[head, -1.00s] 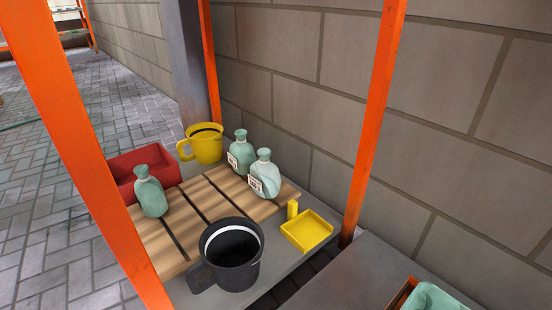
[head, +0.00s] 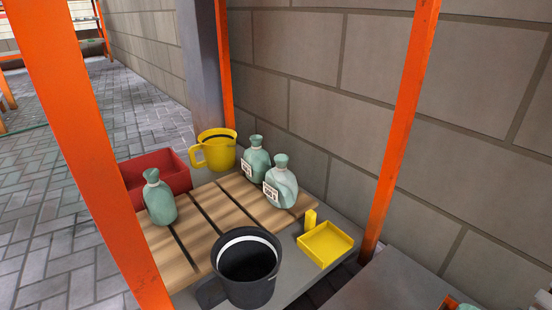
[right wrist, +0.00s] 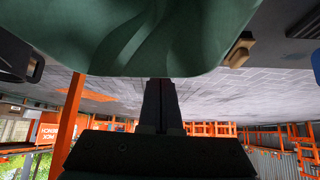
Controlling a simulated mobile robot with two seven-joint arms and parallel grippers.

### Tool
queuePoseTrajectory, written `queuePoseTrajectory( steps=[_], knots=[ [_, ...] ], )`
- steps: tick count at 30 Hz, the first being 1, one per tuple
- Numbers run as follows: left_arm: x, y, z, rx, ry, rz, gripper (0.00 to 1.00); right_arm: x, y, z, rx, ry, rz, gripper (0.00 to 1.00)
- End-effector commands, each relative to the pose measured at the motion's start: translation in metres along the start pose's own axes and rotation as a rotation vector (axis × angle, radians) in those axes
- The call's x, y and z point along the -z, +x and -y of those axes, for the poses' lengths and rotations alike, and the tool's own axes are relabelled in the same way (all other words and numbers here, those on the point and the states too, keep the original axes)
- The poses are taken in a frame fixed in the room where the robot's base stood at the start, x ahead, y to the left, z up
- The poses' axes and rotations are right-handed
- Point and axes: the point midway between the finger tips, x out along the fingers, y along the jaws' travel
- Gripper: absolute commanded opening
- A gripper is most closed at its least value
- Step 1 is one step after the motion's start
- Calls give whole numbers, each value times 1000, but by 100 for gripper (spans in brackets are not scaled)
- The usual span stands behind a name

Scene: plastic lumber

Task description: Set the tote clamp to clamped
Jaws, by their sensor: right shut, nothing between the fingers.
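No part in view can be made out for certain as the tote clamp. A red open tote (head: 178,178) sits at the back left of the slatted wooden board (head: 213,203). A yellow square tray (head: 325,244) with a small upright yellow block (head: 310,219) at its corner sits on the grey shelf to the right of the board. My right gripper (right wrist: 162,84) shows in the right wrist view, shut and empty, its tips close below a large green surface (right wrist: 130,35). Whether they touch it I cannot tell. Neither gripper shows in the head view.
Green bottles (head: 280,183) stand on the board, with a yellow mug (head: 215,150) behind and a black mug (head: 247,268) in front. Orange posts (head: 403,130) frame the shelf on both sides. A block wall (head: 320,80) closes the back.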

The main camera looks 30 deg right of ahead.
Motion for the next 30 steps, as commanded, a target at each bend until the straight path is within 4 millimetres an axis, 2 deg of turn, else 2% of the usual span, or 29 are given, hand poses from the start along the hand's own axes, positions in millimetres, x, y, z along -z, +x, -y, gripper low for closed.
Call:
queuePoseTrajectory(
  steps=[9,23,30],
  knots=[
    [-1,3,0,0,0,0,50,-7,-6,-1,54,-66,0,0],
    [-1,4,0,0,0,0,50,-8,-7,-1,58,-73,4,0],
    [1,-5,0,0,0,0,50,-2,-6,1,59,-72,1,0]
  ],
)
